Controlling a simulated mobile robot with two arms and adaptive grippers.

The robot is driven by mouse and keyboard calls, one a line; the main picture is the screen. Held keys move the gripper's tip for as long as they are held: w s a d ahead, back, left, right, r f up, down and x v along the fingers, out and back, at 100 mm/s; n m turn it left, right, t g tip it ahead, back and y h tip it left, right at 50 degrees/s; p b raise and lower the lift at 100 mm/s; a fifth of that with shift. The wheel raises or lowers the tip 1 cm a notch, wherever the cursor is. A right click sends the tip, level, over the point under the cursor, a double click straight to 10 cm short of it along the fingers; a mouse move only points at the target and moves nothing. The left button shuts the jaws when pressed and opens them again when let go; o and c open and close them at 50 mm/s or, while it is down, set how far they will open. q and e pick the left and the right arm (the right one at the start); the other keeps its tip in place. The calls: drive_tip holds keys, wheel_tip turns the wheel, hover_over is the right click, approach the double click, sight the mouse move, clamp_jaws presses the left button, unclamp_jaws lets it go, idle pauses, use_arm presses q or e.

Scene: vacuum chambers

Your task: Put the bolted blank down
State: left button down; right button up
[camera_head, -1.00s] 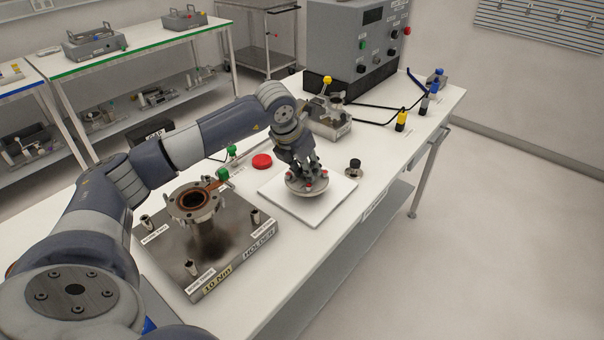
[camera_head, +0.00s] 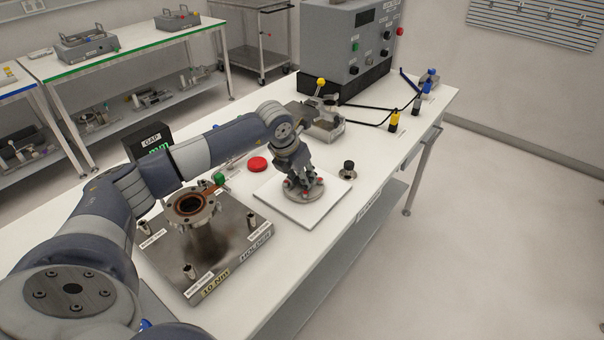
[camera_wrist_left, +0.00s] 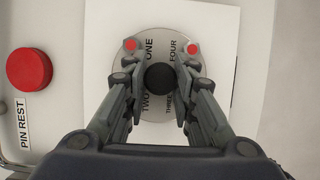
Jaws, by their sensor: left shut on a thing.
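The bolted blank (camera_head: 316,192) is a round grey metal disc with red marks near its rim, at the white square pad (camera_head: 279,203) on the bench. In the left wrist view the blank (camera_wrist_left: 160,108) shows the words ONE, TWO, THREE and FOUR around a black central knob (camera_wrist_left: 160,77). My left gripper (camera_head: 300,181) points down over the blank and is shut on its knob; in the left wrist view its fingers (camera_wrist_left: 160,80) sit on both sides of the knob. I cannot tell whether the disc touches the pad. My right gripper is not in view.
The holder block (camera_head: 236,262) with an open flanged port (camera_head: 190,204) stands left of the pad. A red disc (camera_head: 257,164) and a black knob (camera_head: 347,169) lie near the pad. A grey control box (camera_head: 350,45) with cables stands behind.

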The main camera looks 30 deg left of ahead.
use_arm(q)
drive_tip(key=shift+w, duration=0.1)
drive_tip(key=c, duration=1.3)
unclamp_jaws()
drive_tip(key=shift+s, duration=0.2)
drive_tip(key=shift+r, duration=0.15)
drive_tip(key=shift+s+r, duration=0.1)
drive_tip(key=shift+r, duration=0.2)
drive_tip(key=b+v, duration=0.2)
drive_tip(key=v, duration=0.9)
drive_tip(key=shift+s+r, duration=0.1)
